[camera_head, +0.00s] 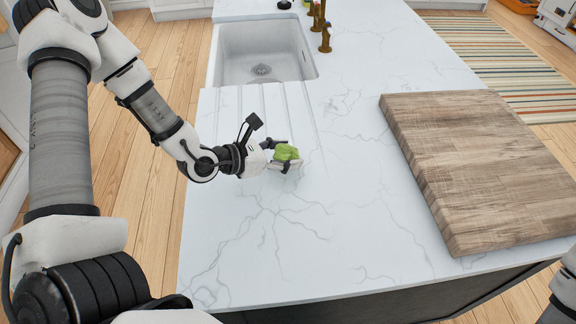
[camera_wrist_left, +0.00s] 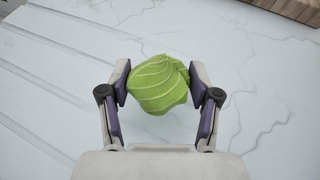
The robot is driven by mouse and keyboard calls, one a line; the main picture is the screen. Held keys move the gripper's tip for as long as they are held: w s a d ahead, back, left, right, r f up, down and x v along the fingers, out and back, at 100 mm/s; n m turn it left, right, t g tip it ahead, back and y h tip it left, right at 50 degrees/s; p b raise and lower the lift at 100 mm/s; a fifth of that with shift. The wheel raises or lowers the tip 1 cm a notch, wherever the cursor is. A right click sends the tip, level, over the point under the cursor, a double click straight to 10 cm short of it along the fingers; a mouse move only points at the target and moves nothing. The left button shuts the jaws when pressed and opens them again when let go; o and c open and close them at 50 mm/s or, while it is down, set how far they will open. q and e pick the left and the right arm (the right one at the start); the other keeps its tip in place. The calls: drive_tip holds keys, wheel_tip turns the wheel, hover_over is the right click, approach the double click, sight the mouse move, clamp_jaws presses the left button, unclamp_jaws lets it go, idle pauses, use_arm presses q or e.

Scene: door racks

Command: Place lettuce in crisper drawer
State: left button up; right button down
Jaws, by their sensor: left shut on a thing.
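The lettuce (camera_head: 287,153) is a small green head with pale veins. It is on or just above the white marble counter, beside the drain grooves; the frames do not show whether it touches the counter. My left gripper (camera_head: 283,155) is shut on it. In the left wrist view the lettuce (camera_wrist_left: 158,84) sits between the two fingers of the left gripper (camera_wrist_left: 160,88). My right gripper is not in view; only part of an arm shows at the lower right corner. No crisper drawer is in view.
The marble counter (camera_head: 330,220) is clear around the lettuce. A thick wooden board (camera_head: 480,165) lies on the right. A sink (camera_head: 262,55) with brass taps (camera_head: 325,38) is at the back. A striped rug (camera_head: 510,65) lies on the wooden floor beyond.

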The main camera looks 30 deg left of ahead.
use_arm(q)
drive_tip(key=shift+w, duration=0.65)
drive_tip(key=shift+w+f, duration=0.1)
drive_tip(key=shift+f, duration=0.25)
drive_tip(key=shift+s+a+f, duration=0.1)
drive_tip(key=shift+f, duration=0.55)
drive_tip(key=shift+s+a+f, duration=0.1)
drive_tip(key=shift+f, duration=0.5)
drive_tip(key=shift+w+f, duration=0.2)
drive_tip(key=shift+s+d+f, duration=0.1)
drive_tip(key=shift+f, duration=0.05)
drive_tip(key=o, duration=1)
